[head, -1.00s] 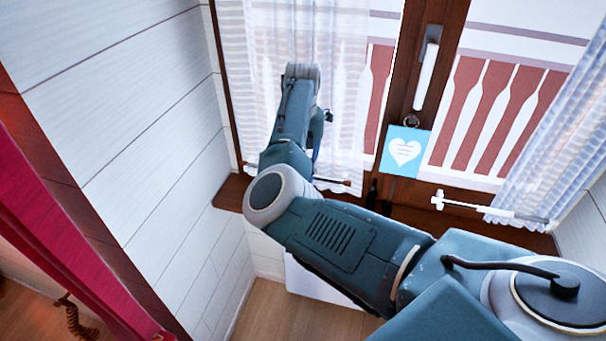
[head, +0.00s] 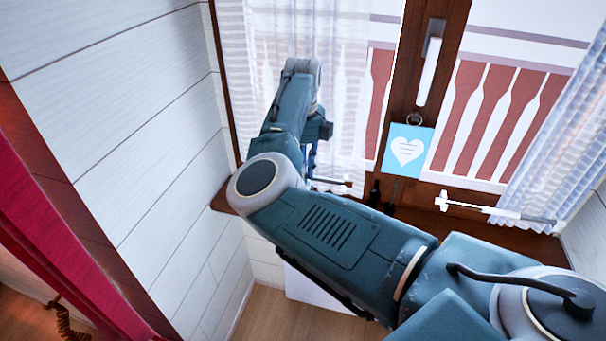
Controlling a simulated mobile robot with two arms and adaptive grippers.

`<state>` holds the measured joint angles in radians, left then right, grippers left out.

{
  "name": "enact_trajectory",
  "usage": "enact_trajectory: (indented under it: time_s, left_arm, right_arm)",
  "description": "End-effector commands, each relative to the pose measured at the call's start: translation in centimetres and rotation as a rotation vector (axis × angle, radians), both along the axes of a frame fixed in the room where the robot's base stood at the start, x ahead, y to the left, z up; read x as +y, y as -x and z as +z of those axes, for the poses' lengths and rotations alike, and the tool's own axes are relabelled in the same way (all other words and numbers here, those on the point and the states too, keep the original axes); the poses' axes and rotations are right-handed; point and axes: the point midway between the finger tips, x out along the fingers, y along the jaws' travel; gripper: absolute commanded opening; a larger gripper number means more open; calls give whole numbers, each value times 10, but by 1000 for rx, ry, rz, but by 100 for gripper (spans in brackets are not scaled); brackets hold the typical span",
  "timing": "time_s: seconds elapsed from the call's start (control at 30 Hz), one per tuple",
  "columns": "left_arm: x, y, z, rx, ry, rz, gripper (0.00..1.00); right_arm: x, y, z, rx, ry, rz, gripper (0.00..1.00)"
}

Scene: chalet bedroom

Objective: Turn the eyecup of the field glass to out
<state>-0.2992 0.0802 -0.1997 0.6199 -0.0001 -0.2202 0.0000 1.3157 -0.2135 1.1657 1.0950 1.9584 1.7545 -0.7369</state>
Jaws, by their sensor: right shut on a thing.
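My right arm crosses the view from the lower right, with its elbow near the white wall and its forearm bent up in front of the window. My right gripper (head: 312,160) hangs below the wrist, beside the forearm, and shows only in a small part. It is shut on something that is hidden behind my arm. I cannot make out the field glass or its eyecup anywhere in this view. My left gripper is not in view.
A brown window sill (head: 490,232) runs behind my arm. Small dark upright things (head: 375,192) stand by the window frame. A blue heart card (head: 408,150) hangs below the window handle (head: 430,70). A red curtain (head: 70,245) hangs at the left.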

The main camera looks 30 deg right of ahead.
Motion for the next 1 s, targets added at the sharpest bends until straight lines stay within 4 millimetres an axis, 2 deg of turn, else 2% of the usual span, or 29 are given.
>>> enact_trajectory:
  time_s: [0.4,1.0]
  left_arm:
    - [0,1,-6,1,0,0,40]
    - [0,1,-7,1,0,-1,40]
  right_arm:
    - [0,0,0,-1,0,228,0]
    - [0,0,1,0,1,275,0]
